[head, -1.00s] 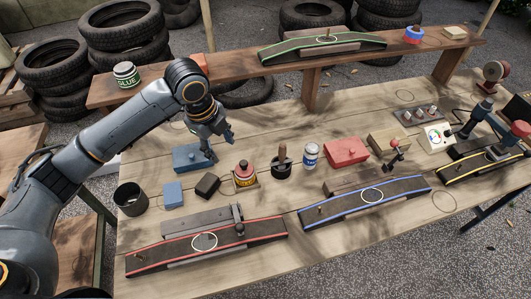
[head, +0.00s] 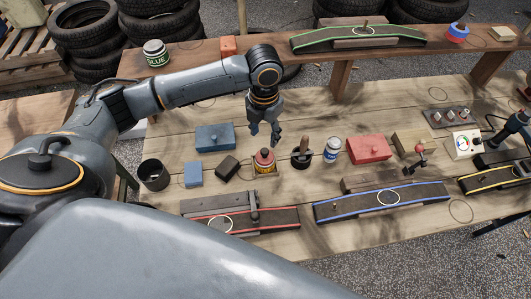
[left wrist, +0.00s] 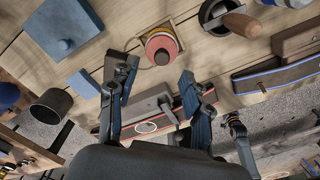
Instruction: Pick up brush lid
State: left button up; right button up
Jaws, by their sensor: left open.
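The brush lid (head: 302,155), a dark round piece with an upright brown wooden handle, stands on the workbench right of a red-and-yellow round container (head: 264,160). Its handle also shows at the top right of the left wrist view (left wrist: 242,23). My left gripper (head: 265,134) is open and empty, pointing down above and behind the red-and-yellow container, left of the brush lid and apart from it. In the left wrist view the fingers (left wrist: 153,70) spread on either side below that container.
A blue box (head: 215,138), a black block (head: 228,167) and a dark cup (head: 153,175) stand left. A blue-and-white can (head: 332,150) and a red box (head: 369,149) stand close right of the brush lid. Red-edged and blue-edged tracks (head: 410,196) lie in front. Bench behind the brush lid is clear.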

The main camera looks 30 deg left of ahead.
aim_at(265, 150)
pick_arm(q)
jog(key=shift+f, duration=0.85)
jog(key=f, duration=0.1)
jog(key=f+p, duration=0.1)
jog(key=f, duration=0.2)
jog(key=shift+s+d+p, duration=0.2)
jog(key=shift+s+p, duration=0.15)
jog(key=shift+f, duration=0.6)
grip_shut()
